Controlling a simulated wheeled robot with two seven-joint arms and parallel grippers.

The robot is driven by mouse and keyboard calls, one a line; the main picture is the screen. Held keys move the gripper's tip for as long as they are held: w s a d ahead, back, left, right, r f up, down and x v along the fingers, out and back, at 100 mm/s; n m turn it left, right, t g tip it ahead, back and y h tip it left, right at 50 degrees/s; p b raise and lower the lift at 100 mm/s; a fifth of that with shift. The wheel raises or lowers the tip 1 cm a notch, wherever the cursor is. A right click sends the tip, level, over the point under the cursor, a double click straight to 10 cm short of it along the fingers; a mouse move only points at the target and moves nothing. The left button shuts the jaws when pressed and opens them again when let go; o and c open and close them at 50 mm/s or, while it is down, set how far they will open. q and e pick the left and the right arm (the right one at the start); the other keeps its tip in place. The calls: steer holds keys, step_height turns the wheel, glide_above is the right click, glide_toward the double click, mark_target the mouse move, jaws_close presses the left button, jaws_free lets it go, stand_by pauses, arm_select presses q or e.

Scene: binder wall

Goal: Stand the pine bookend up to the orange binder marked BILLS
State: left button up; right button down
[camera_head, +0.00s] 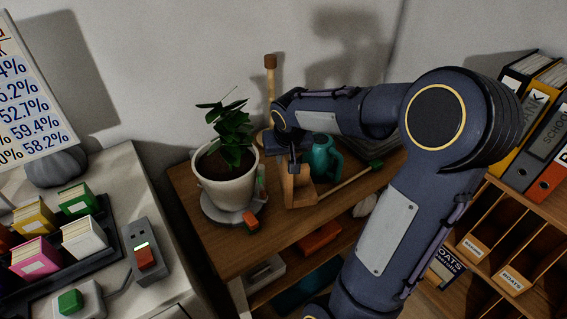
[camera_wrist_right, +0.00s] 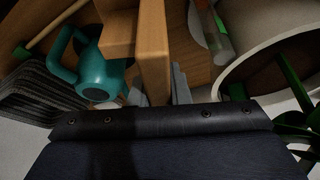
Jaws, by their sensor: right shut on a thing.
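The pine bookend (camera_head: 299,192) is a pale wooden L-shaped piece at the wooden cabinet top, between the potted plant and the teal watering can. My right gripper (camera_head: 293,165) is shut on its upright board. In the right wrist view the bookend (camera_wrist_right: 153,45) shows close up between the jaws. Whether its base touches the cabinet top I cannot tell. An orange binder (camera_head: 547,182) shows at the far right, past the grey SCHOOL binder; its lettering is not readable and it is cut off by the frame. My left gripper is not in view.
A potted plant (camera_head: 226,180) stands left of the bookend and a teal watering can (camera_head: 325,158) just right of it. A long wooden handle (camera_head: 345,184) lies on the cabinet top (camera_head: 225,255). A grey binder (camera_head: 548,130) stands in the row at right, above open compartments.

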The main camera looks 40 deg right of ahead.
steer(key=shift+x, duration=2.2)
steer(key=shift+s+a+f, duration=0.1)
steer(key=shift+a, duration=0.05)
steer(key=shift+f, duration=0.15)
steer(key=c, duration=1.4)
jaws_free()
steer(key=shift+o, duration=0.2)
